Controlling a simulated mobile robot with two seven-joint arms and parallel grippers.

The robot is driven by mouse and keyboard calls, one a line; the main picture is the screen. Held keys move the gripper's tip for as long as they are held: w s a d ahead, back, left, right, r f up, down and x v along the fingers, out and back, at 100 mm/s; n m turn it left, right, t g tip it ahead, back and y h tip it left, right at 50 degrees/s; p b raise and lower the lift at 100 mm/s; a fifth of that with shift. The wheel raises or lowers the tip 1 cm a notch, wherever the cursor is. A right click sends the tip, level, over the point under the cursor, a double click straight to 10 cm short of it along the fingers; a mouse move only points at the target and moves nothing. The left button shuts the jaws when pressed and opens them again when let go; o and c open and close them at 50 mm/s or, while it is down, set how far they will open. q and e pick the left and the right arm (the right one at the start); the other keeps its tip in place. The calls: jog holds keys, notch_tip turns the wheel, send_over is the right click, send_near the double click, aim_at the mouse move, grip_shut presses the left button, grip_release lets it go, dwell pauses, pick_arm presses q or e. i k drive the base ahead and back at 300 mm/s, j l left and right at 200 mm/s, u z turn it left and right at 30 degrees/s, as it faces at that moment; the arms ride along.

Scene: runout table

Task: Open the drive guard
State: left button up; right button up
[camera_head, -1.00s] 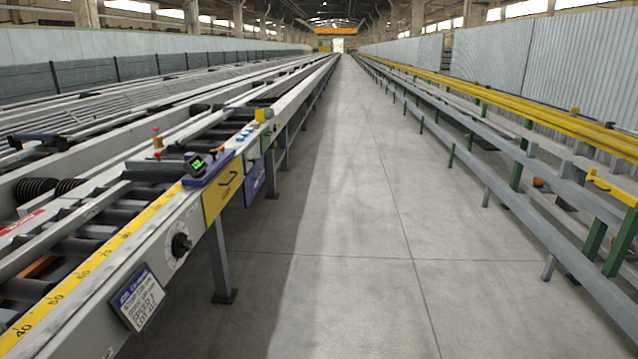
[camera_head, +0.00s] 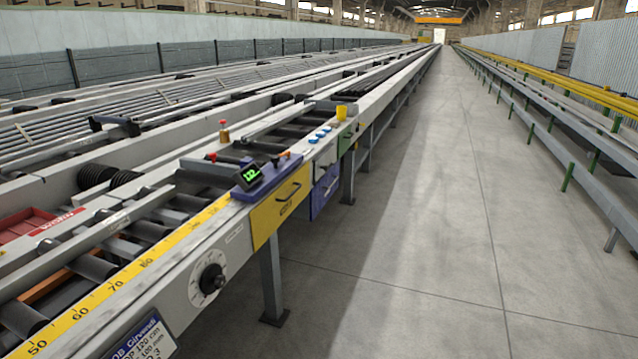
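A yellow panel (camera_head: 268,222) with a dark bar handle (camera_head: 289,191) and small dark lettering hangs on the side of the runout table (camera_head: 170,268). It looks closed, flat against the frame. A blue panel (camera_head: 325,190), also with a handle, is just beyond it, and a small green panel (camera_head: 346,140) lies further along. The lettering is too small to read, so I cannot tell for sure which panel is the drive guard. Neither of my grippers is in view.
A black dial (camera_head: 211,279), a lit green display (camera_head: 251,175), several blue buttons (camera_head: 319,134) and a yellow cup-like part (camera_head: 341,113) are on the table's edge. A table leg (camera_head: 272,285) stands below. The concrete aisle (camera_head: 430,230) is clear; yellow rails (camera_head: 570,86) run along the right.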

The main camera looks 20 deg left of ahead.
aim_at(265, 218)
jog(key=i, duration=1.15)
jog(key=i+l+u, duration=0.2)
jog(key=i+u, duration=0.25)
jog(key=i, duration=0.25)
jog(key=i+l+u, duration=0.45)
jog(key=i, duration=0.25)
jog(key=i+l+u, duration=0.45)
jog(key=i+l, duration=0.2)
